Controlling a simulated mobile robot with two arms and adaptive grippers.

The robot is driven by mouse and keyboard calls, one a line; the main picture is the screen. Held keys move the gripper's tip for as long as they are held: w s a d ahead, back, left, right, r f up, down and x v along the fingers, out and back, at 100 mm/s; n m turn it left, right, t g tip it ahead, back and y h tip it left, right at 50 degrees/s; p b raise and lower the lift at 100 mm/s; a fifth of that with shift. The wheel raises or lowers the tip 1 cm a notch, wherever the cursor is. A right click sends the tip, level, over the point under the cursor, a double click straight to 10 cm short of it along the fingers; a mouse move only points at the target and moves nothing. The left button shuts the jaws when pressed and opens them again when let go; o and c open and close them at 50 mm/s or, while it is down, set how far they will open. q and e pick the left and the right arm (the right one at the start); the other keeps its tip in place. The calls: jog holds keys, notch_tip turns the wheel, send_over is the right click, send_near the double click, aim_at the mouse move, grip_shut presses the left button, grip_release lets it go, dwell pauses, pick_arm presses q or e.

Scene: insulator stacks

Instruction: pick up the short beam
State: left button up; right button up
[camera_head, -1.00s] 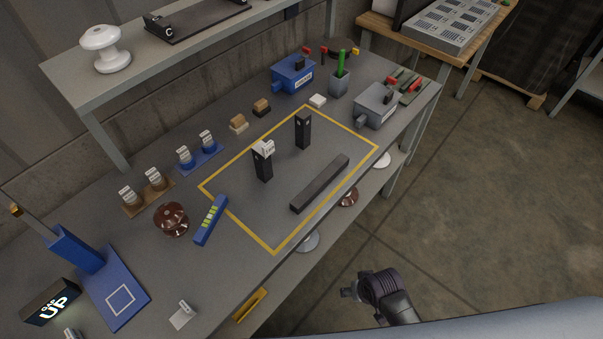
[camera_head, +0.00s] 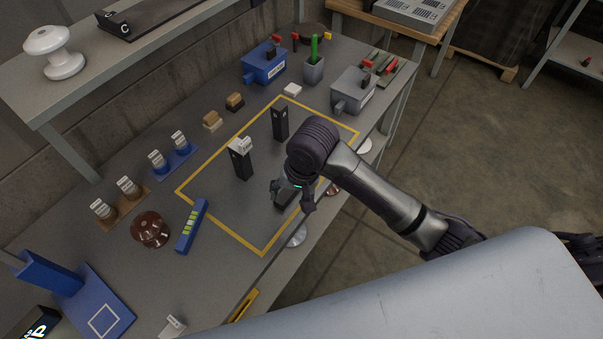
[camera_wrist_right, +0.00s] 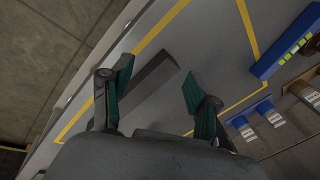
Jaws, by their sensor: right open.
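The beam (camera_head: 287,199) is a dark grey bar lying flat inside the yellow outline on the bench. In the head view my right arm and gripper hide most of it. My right gripper (camera_head: 291,198) is over the beam, pointing down, with its fingers apart. In the right wrist view the beam (camera_wrist_right: 150,80) lies between the two open green-padded fingers (camera_wrist_right: 158,75), running obliquely, and nothing is gripped. Its near end is partly hidden by a finger and the gripper body. I cannot tell the remaining height above it. My left gripper is not in view.
Two dark upright posts, one (camera_head: 240,160) with a white label and one (camera_head: 280,120) farther back, stand near the beam. A blue level (camera_head: 191,226), a brown insulator (camera_head: 150,229) and a grey box (camera_head: 353,90) lie around the yellow outline (camera_head: 222,152). A shelf (camera_head: 60,92) overhangs the back left.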

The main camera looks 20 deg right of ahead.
jog(key=w+d+r+m+h, duration=0.3)
jog(key=w+d+r+m, duration=0.25)
jog(key=w+r, duration=0.2)
jog(key=shift+m+g, duration=0.25)
jog(key=shift+g, duration=0.15)
jog(key=f, duration=0.7)
jog(key=shift+w+d, duration=0.1)
jog(key=shift+w, duration=0.2)
jog(key=shift+f+p, duration=0.5)
jog(key=shift+f, duration=2.35)
jog(key=shift+r, duration=0.1)
grip_shut()
